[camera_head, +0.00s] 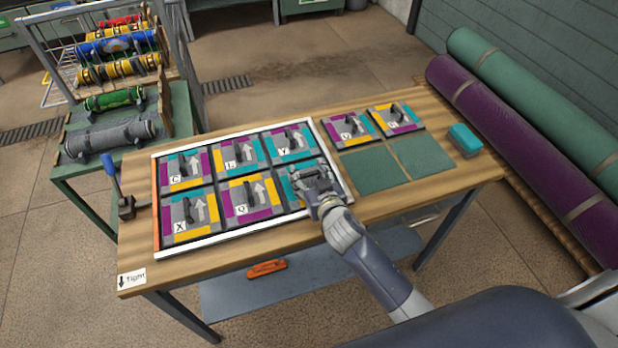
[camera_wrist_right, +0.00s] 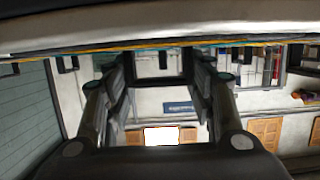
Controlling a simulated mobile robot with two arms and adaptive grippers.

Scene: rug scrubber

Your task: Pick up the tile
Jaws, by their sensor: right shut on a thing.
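My right gripper (camera_head: 316,184) is over the lower right place of the white-framed tray (camera_head: 237,244) and is shut on the tile (camera_head: 287,188) there. Only part of this tile shows, with a teal patch at its left; the gripper hides its letter and handle. Several other grey tiles with purple, yellow and teal patches and black handles lie in the tray, such as the Q tile (camera_head: 250,200) and the Y tile (camera_head: 290,146). Two more tiles, one at the left (camera_head: 350,130) and one at the right (camera_head: 396,120), lie outside the tray. My left gripper is not in view.
The tray has an orange left edge and stands on a wooden table (camera_head: 405,200). Two bare green pads (camera_head: 370,170) and a teal block (camera_head: 465,140) lie at the right. Rolled rugs (camera_head: 510,140) lie beyond the right edge.

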